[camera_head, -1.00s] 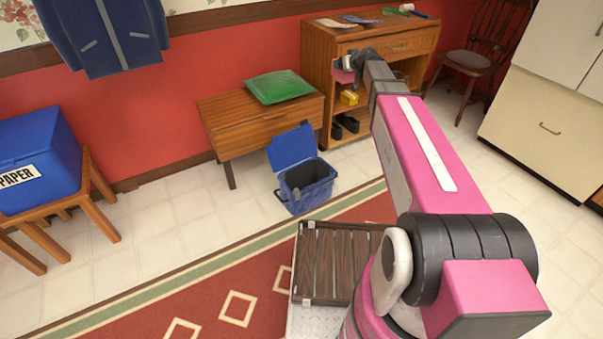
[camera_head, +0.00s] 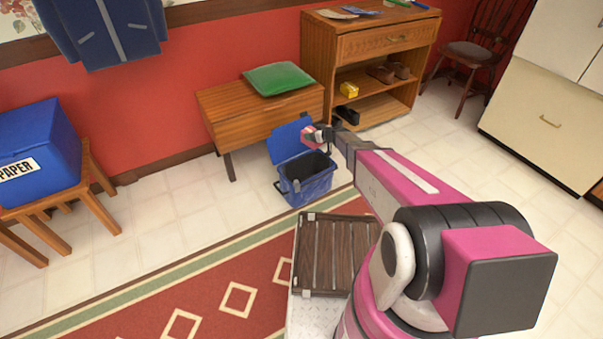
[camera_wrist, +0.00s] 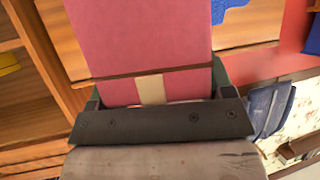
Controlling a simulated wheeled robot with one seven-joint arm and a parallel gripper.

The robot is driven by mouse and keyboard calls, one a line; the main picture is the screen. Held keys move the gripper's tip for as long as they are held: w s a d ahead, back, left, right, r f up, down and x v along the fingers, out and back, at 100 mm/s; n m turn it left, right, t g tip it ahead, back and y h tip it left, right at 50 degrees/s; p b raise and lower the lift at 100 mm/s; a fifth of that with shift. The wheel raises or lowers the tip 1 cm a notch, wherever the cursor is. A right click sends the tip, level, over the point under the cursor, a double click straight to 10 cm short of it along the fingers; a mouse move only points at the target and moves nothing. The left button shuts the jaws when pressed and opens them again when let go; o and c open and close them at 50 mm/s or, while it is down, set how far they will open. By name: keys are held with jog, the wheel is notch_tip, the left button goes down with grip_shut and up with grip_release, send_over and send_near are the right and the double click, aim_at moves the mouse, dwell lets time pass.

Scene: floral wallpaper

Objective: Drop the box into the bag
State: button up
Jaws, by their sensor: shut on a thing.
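A pink box with a pale strip is in my gripper (camera_wrist: 158,92). In the wrist view the box (camera_wrist: 140,40) sits between the fingers, which are shut on its sides. In the head view the box (camera_head: 308,135) shows small at the tip of my gripper (camera_head: 316,137), in front of the raised lid of the blue bag (camera_head: 307,185). The bag stands on the tiled floor with its top open. The box appears above the bag's right rear side; its exact height cannot be told.
A low wooden cabinet (camera_head: 250,115) with a green cushion (camera_head: 278,80) stands behind the bag. A wooden shelf unit (camera_head: 372,88) with shoes and a yellow item is behind right. A blue paper bin (camera_head: 38,150) sits on a wooden stand at left.

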notch_tip(320, 180, down, 15)
jog(key=s+a, duration=0.1)
jog(key=s, duration=0.1)
jog(key=shift+s+f, duration=0.15)
jog(key=shift+s, duration=0.2)
jog(key=shift+a, duration=0.1)
jog(key=o, duration=1.1)
jog(key=shift+s, duration=0.1)
jog(key=v, duration=1)
jog(key=shift+s+d, duration=0.1)
jog(key=shift+d, duration=0.25)
